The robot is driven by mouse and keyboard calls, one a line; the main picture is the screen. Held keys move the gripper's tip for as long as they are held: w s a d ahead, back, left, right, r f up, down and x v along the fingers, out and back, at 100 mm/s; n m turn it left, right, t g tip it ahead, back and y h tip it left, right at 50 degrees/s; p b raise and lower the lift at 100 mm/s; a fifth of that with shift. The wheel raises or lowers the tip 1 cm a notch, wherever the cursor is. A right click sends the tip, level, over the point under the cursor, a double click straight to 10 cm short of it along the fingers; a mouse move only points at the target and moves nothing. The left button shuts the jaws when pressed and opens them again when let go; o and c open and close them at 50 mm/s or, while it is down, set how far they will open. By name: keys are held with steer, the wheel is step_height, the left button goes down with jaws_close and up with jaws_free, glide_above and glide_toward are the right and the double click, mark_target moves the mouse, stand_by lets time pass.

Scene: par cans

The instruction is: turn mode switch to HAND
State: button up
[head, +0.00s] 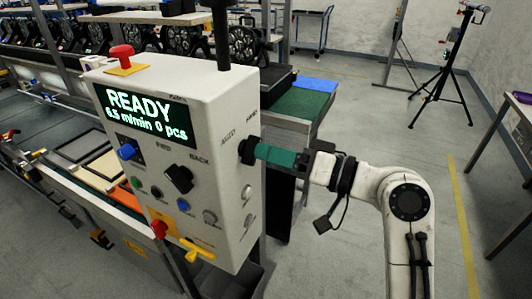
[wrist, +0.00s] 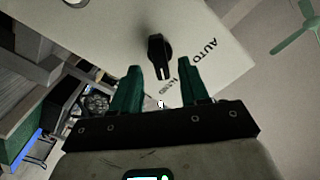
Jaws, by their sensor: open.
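The mode switch (head: 247,151) is a black knob on the right side face of the light grey control box (head: 222,95). The labels AUTO and HAND are printed above it in the head view. In the wrist view the knob (wrist: 158,52) is elongated, with its lower end pointing down the picture, closer to the partly covered HAND label than to AUTO. My gripper (head: 261,152) is at the knob with its teal fingers level. In the wrist view my gripper (wrist: 160,71) is open, one finger on each side of the knob's lower end, with gaps visible.
The box front has a READY display (head: 143,112), a red mushroom button (head: 121,52) on top, a black selector (head: 178,179) and several coloured buttons. A green-topped conveyor (head: 300,103) stands behind the box. A tripod (head: 450,60) and open floor lie to the right.

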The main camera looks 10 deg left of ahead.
steer(key=b+v, duration=0.1)
steer(key=v, duration=0.7)
steer(key=shift+d+b, duration=0.3)
steer(key=shift+d, duration=0.05)
steer(key=shift+s, duration=0.15)
steer(key=s+d+f+m+h, duration=0.2)
steer(key=s+d+f+h, duration=0.15)
steer(key=f, duration=0.55)
steer(key=s+d+f+m+h, duration=0.1)
steer(key=s+d+f+h, duration=0.25)
steer(key=f, duration=0.65)
steer(key=s+d+f+m+h, duration=0.2)
steer(key=s+d+f+h, duration=0.15)
steer(key=f, duration=0.55)
steer(key=s+d+f+g+h, duration=0.2)
steer(key=s+d+f+h, duration=0.1)
steer(key=s, duration=0.7)
steer(key=s+d+f+m+g+h, duration=0.1)
steer(key=s+d+f+g+h, duration=0.2)
steer(key=s+d+f, duration=0.3)
steer(key=s+d, duration=0.2)
steer(key=s, duration=0.2)
steer(key=shift+s+d+f+h, duration=0.2)
steer(key=shift+s+d+h, duration=0.1)
steer(key=shift+s+h, duration=0.1)
steer(key=shift+a, duration=0.1)
